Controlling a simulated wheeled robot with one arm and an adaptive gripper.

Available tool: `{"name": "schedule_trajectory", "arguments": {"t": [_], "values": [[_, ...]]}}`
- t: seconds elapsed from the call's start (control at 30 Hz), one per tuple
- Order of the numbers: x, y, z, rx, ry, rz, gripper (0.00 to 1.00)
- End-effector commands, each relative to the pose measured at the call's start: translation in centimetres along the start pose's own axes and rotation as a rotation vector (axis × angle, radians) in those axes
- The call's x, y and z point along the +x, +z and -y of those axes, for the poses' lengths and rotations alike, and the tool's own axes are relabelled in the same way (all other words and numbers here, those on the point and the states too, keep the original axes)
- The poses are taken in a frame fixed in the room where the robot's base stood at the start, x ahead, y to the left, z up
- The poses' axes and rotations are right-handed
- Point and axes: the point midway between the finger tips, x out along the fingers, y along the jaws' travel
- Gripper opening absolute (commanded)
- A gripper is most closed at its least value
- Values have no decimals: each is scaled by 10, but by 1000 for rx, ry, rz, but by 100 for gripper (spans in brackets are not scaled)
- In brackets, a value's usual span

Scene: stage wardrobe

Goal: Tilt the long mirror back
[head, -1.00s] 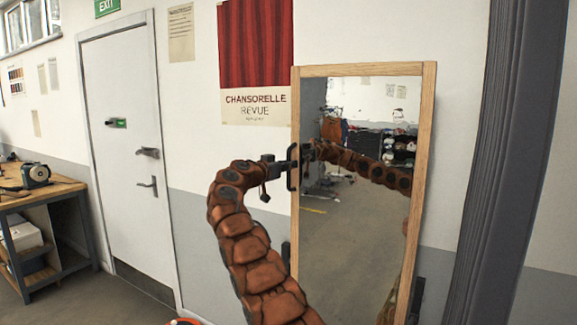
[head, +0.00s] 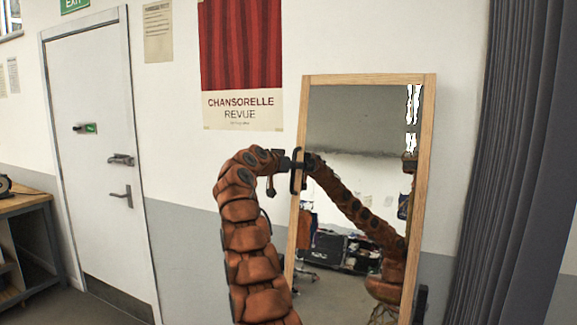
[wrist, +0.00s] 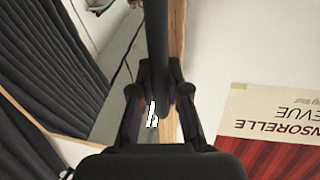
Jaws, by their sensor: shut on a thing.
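The long mirror (head: 352,215) has a light wooden frame and leans at the right of the head view. A dark handle (head: 293,180) sits on its left frame edge. My gripper (head: 290,163) is shut on this handle. In the wrist view the dark handle bar (wrist: 157,50) runs between my gripper's fingers (wrist: 155,98), with the wooden frame (wrist: 177,30) behind it. The glass now reflects my arm, the clothes and floor low down, and a grey ceiling area at the top. The mirror's foot is out of view or hidden behind my arm.
A grey curtain (head: 515,170) hangs close to the mirror's right. A white door (head: 100,160) and a red-curtain poster (head: 241,60) are on the wall behind. A wooden workbench (head: 22,203) stands at the far left. Floor (head: 70,300) shows clear before the door.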

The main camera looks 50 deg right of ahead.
Motion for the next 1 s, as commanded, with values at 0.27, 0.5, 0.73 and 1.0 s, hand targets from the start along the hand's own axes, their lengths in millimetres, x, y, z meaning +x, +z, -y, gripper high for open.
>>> {"name": "schedule_trajectory", "arguments": {"t": [0.27, 0.5, 0.73, 1.0], "values": [[-1, 0, 1, -3, -1, 0, 26], [-3, 1, 4, -3, -4, 0, 41], [-3, 0, 2, -2, -2, 0, 41], [-10, -2, 2, 0, -2, 0, 41]]}}
